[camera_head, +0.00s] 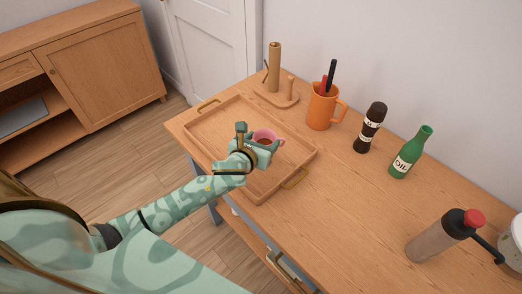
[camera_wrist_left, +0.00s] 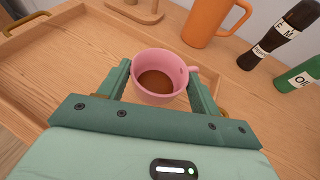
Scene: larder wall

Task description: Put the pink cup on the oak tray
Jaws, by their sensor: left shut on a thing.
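The pink cup (camera_head: 265,136) holds something brown and is upright between the fingers of my left gripper (camera_head: 260,146). In the left wrist view the cup (camera_wrist_left: 158,78) sits between the two green fingers of the gripper (camera_wrist_left: 160,88), which is shut on it. Its handle points right. The oak tray (camera_head: 213,122) lies on the table with brass handles at its ends, and the cup is over it. I cannot tell whether the cup's base touches the tray. The tray also shows in the left wrist view (camera_wrist_left: 45,75). My right gripper is not in view.
Behind the tray stand a wooden holder (camera_head: 274,68) and an orange jug (camera_head: 321,108) with utensils. A dark bottle (camera_head: 370,128), a green bottle (camera_head: 411,153) and a red-topped bottle (camera_head: 440,238) stand to the right. The table between them and the tray is clear.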

